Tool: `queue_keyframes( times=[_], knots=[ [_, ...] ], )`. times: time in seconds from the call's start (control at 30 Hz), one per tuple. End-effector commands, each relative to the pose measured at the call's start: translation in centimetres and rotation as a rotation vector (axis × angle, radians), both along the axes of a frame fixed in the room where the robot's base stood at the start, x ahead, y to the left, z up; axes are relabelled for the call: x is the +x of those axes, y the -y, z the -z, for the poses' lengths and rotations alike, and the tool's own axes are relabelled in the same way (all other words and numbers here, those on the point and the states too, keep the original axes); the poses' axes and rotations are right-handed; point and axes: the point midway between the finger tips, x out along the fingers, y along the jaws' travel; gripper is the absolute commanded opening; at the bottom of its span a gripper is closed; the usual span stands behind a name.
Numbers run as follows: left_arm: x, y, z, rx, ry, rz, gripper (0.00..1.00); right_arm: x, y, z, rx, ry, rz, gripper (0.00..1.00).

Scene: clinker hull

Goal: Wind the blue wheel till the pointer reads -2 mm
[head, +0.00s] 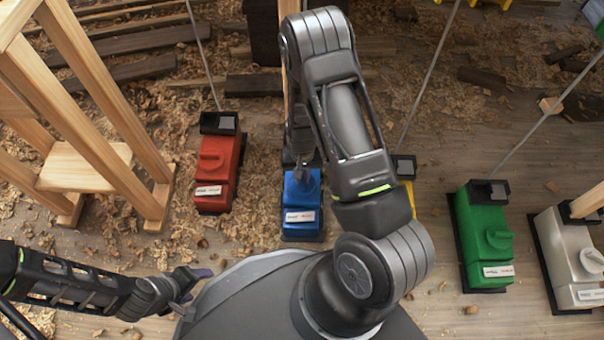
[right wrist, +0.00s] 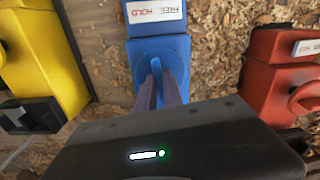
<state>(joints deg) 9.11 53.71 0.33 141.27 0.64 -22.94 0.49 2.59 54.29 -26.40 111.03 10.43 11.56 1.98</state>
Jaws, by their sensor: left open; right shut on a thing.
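The blue unit (head: 301,222) stands on the floor near the middle of the head view, with a white label on its near end. In the right wrist view its round blue wheel (right wrist: 179,56) has a raised grip bar (right wrist: 156,65). My right gripper (head: 303,178) reaches down over it; in the right wrist view its fingers (right wrist: 159,88) are shut on the grip bar. No pointer or millimetre scale can be read in either view. My left gripper (head: 200,281) is open and empty at the lower left, apart from the units.
A red unit (head: 216,172) stands left of the blue one. A yellow unit (head: 405,168), partly hidden by my right arm, a green unit (head: 485,235) and a white unit (head: 575,255) stand right. A wooden frame (head: 95,160) rises at left. Shavings litter the floor.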

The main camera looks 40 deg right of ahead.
Motion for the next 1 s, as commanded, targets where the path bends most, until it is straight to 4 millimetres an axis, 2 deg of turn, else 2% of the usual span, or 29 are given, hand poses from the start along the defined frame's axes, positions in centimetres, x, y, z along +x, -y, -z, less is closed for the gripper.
queue_keyframes(
  times=[0.53, 0.73, 1.0],
  knots=[
    [-0.4, -0.1, -2.4, -0.002, -0.010, 0.005, 0.66, 0.0, 0.0, -0.1, 0.000, 0.000, 0.487, 0.00],
    [-0.4, -0.1, -2.8, -0.002, -0.012, 0.005, 0.66, 0.0, 0.0, -0.1, 0.000, 0.000, 0.591, 0.00],
    [-0.5, -0.1, -2.9, -0.002, -0.014, 0.006, 0.66, 0.0, 0.0, 0.0, 0.000, 0.000, 0.644, 0.00]
  ],
)
